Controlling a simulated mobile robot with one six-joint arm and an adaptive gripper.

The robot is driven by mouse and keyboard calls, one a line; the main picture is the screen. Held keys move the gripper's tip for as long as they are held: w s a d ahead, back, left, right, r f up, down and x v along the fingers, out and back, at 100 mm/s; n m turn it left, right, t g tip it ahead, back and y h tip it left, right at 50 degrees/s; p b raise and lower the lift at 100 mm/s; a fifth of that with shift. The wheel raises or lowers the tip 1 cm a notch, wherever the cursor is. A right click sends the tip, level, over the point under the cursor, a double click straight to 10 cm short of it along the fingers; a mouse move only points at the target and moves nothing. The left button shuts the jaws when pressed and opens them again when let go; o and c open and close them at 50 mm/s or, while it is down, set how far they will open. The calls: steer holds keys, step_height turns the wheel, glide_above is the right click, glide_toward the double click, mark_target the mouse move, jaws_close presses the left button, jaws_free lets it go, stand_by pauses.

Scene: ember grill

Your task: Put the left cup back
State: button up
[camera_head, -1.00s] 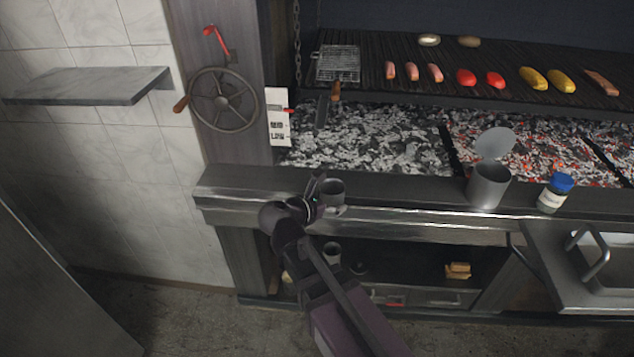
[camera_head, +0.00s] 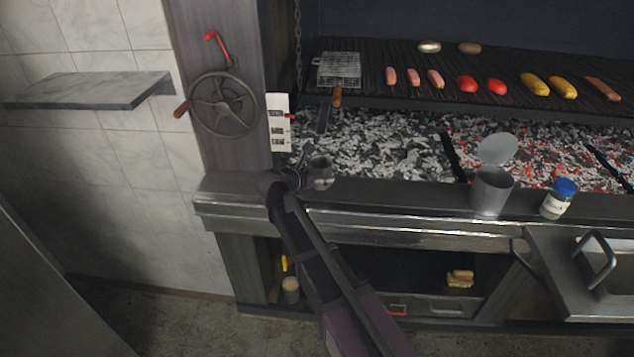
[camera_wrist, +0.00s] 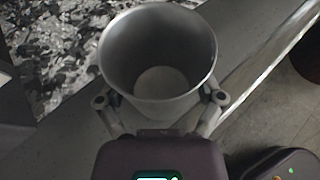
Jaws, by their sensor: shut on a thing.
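A grey metal cup (camera_head: 321,172) is held by my gripper (camera_head: 303,180) at the left part of the grill's front ledge (camera_head: 400,205). In the wrist view the same cup (camera_wrist: 158,65) is open at the top and looks empty. The gripper's fingers (camera_wrist: 160,112) close on it from both sides, low on its wall. The cup appears above the ledge, near the ash bed's edge. I cannot tell whether its base touches anything.
A grey canister (camera_head: 491,190) with its lid raised and a blue-capped jar (camera_head: 558,198) stand on the ledge to the right. A spoked wheel (camera_head: 222,104) is at the left. The ash and ember bed (camera_head: 385,140) lies behind. The ledge between cup and canister is clear.

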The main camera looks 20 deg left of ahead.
steer(key=shift+w, duration=0.15)
steer(key=shift+w+a, duration=0.2)
steer(key=shift+w+a+f+b, duration=0.1)
steer(key=shift+w+f+b, duration=0.05)
steer(key=shift+f+b, duration=0.35)
steer(key=shift+w+a+f+b, duration=0.1)
steer(key=shift+w+f+b, duration=0.05)
steer(key=shift+f+b, duration=1.2)
steer(key=shift+f, duration=0.15)
steer(key=o, duration=0.9)
steer(key=shift+r, duration=0.2)
steer(key=shift+s+r, duration=0.15)
steer(key=p+v, duration=0.4)
steer(key=v, duration=0.7)
steer(key=shift+s+a+r+p, duration=0.15)
steer(key=shift+s+p, duration=0.1)
steer(key=shift+p, duration=0.1)
